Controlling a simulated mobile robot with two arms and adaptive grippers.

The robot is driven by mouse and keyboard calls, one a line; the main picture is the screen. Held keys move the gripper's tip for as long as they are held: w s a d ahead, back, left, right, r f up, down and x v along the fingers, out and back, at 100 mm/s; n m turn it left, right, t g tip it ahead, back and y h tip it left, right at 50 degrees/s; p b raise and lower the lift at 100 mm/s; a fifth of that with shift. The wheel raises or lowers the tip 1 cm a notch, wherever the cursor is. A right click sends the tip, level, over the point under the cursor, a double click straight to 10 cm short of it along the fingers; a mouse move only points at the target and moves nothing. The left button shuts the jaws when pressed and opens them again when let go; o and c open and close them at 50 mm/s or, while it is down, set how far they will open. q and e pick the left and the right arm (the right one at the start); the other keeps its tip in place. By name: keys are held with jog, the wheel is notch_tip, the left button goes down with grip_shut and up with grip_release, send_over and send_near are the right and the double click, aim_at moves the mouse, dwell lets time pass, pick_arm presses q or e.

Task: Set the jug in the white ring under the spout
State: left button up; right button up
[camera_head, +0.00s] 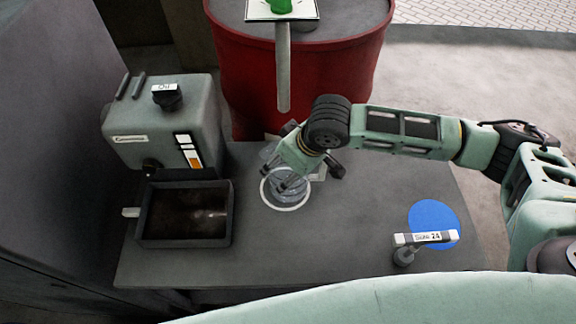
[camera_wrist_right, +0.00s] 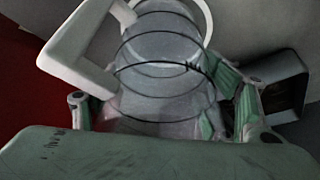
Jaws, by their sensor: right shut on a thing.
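My right gripper (camera_head: 299,170) is shut on the clear jug (camera_head: 284,186), which it holds over the white ring (camera_head: 291,208) on the grey table. The wrist view shows the jug (camera_wrist_right: 165,75) between the fingers, with dark bands around it and a white handle (camera_wrist_right: 88,45) on the left. The white ring (camera_wrist_right: 211,22) shows partly behind the jug's far end. I cannot tell whether the jug's base touches the table. The grey spout (camera_head: 283,75) hangs from the red drum (camera_head: 235,75), behind the jug in the head view. My left gripper is not in view.
A grey oil unit (camera_head: 130,150) and a dark open tray (camera_head: 185,240) stand on the left of the table. A blue disc (camera_head: 436,216) and a small labelled stand (camera_head: 426,239) are at the right. The front middle of the table is clear.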

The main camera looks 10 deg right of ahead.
jog(key=shift+f, duration=0.25)
jog(key=o, duration=1.8)
jog(key=shift+f, duration=0.15)
jog(key=shift+c, duration=0.2)
jog(key=v, duration=1.2)
jog(key=shift+s, duration=0.15)
